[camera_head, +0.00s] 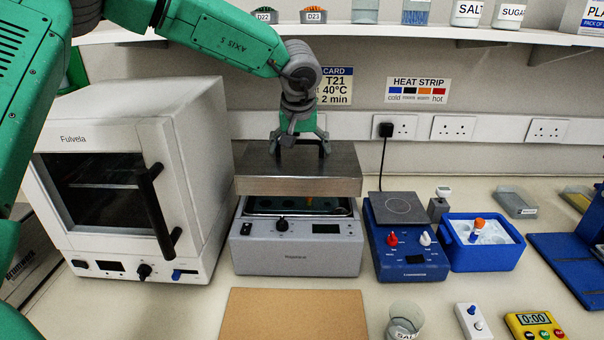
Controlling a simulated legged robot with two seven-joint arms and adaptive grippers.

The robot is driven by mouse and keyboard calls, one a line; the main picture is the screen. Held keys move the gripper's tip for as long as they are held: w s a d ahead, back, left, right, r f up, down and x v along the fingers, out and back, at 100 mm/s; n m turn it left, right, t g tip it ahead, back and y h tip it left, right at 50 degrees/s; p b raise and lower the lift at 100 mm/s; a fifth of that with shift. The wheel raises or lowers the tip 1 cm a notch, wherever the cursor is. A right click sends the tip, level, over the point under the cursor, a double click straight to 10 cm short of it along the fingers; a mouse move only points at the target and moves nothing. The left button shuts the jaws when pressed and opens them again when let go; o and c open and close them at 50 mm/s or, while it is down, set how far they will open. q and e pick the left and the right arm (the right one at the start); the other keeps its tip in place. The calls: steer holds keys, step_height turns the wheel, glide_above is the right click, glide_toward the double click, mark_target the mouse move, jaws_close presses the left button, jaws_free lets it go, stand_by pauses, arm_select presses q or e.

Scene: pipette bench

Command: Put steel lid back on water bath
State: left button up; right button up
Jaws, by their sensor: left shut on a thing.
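The steel lid (298,170) is a thick grey metal slab with a dark handle on top. My left gripper (299,145) comes down from above and is shut on the lid's handle. The lid is held above the water bath (296,249), a grey box with a knob and a small display on its front. A gap shows between the lid and the bath's open top, where dark wells and something orange are visible. The lid looks roughly level and covers the back of the bath from view. My right gripper is not in view.
A white oven (190,150) stands close on the left. A blue hotplate (408,255) and a blue ice box (485,255) stand on the right. A shelf (400,36) runs above at the back. A brown board (297,314) lies in front.

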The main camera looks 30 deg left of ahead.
mark_target(292, 155)
arm_select(q)
steer(key=a+f, duration=0.2)
steer(key=f, duration=0.1)
steer(key=shift+w+a+f, duration=0.15)
steer(key=shift+w+a, duration=0.05)
steer(key=d+f, duration=0.2)
steer(key=d, duration=0.1)
steer(key=shift+f, duration=0.1)
steer(key=shift+a+f, duration=0.15)
steer(key=o, duration=1.3)
steer(key=shift+s+a+f, duration=0.1)
steer(key=shift+a+f, duration=0.05)
steer(key=shift+a, duration=0.2)
steer(key=shift+c, duration=0.2)
steer(key=v, duration=1.1)
steer(key=shift+a, duration=0.35)
steer(key=shift+a+r, duration=0.1)
steer(key=shift+r, duration=0.35)
steer(key=shift+s+d+r, duration=0.1)
steer(key=shift+d+r, duration=0.1)
steer(key=shift+d, duration=0.35)
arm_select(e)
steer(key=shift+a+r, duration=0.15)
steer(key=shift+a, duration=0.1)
arm_select(q)
steer(key=shift+a, duration=0.1)
